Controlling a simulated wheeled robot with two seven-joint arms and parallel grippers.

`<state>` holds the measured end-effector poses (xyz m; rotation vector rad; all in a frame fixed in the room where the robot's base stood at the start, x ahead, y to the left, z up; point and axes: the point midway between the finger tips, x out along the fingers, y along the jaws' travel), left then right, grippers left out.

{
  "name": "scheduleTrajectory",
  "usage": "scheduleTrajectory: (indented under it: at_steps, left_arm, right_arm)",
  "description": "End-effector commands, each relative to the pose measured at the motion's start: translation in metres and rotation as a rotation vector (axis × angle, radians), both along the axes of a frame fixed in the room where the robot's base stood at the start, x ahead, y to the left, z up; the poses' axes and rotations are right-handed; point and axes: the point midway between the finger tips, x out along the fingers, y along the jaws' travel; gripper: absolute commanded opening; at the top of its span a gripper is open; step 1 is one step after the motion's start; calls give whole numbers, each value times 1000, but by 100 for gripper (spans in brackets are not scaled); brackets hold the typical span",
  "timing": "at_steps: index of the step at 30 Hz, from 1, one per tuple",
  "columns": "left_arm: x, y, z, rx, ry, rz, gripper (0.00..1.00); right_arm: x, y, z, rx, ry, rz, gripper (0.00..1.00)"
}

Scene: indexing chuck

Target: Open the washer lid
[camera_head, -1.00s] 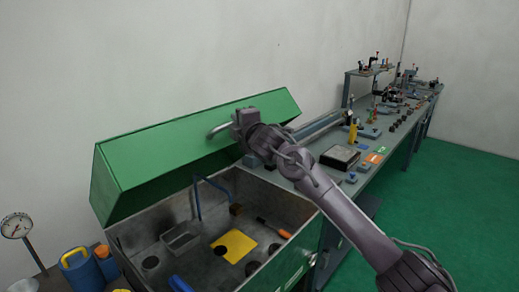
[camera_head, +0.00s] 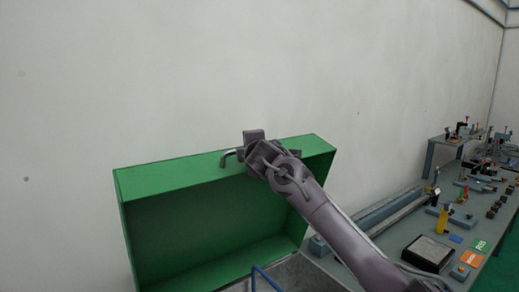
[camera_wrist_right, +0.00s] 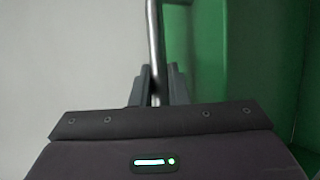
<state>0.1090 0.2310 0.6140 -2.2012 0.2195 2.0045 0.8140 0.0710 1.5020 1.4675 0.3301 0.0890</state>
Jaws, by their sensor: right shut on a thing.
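The green washer lid (camera_head: 215,222) stands raised steeply in the head view, its hollow inner side facing me. A bent metal handle (camera_head: 228,157) sits at its upper front edge. My right gripper (camera_head: 246,155) is at this handle, and its own fingers are partly hidden there. In the right wrist view the gripper (camera_wrist_right: 157,88) has its two fingers closed around the metal handle bar (camera_wrist_right: 153,35), with the green lid (camera_wrist_right: 208,60) close on the right. Only a strip of the washer basin (camera_head: 290,272) shows below the lid. My left gripper is out of view.
A long workbench (camera_head: 405,222) runs along the wall at the right, with a black tray (camera_head: 428,250), a yellow bottle (camera_head: 442,219) and several small fixtures. The bare wall (camera_head: 180,80) rises behind the lid.

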Motion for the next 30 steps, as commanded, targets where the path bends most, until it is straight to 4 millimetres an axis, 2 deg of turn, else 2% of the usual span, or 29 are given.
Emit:
scheduleTrajectory:
  at_steps: [13, 14, 18, 30]
  left_arm:
    - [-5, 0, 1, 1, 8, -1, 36]
    - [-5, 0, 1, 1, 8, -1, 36]
    - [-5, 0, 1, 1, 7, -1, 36]
    - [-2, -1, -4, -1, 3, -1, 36]
  right_arm:
    - [1, 2, 2, -5, 5, -3, 0]
    - [1, 2, 2, -5, 5, -3, 16]
    - [1, 2, 1, -6, 5, -2, 34]
    - [-4, 2, -1, -6, 8, 1, 36]
